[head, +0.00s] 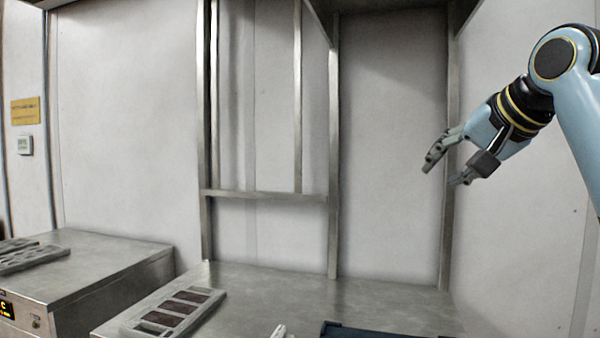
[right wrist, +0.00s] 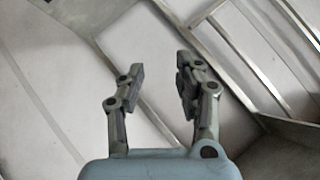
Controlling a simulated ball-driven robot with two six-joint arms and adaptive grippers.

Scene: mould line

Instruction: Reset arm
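My right gripper (head: 447,168) is raised in the upper right of the head view, above the metal table and in front of the pale wall. In the right wrist view its two fingers (right wrist: 159,82) stand apart with nothing between them, and the wall panels and metal frame show behind. At the bottom edge of the head view a small pale grey tip (head: 280,331) shows above the table; it may be part of my left gripper, but too little of it shows to tell its state.
A grey mould with dark filled cavities (head: 127,328) lies on the metal table (head: 290,285). A dark blue tray (head: 350,331) is cut off at the bottom edge. A metal unit (head: 110,262) at left carries more moulds (head: 40,259). Upright metal posts (head: 334,150) stand behind the table.

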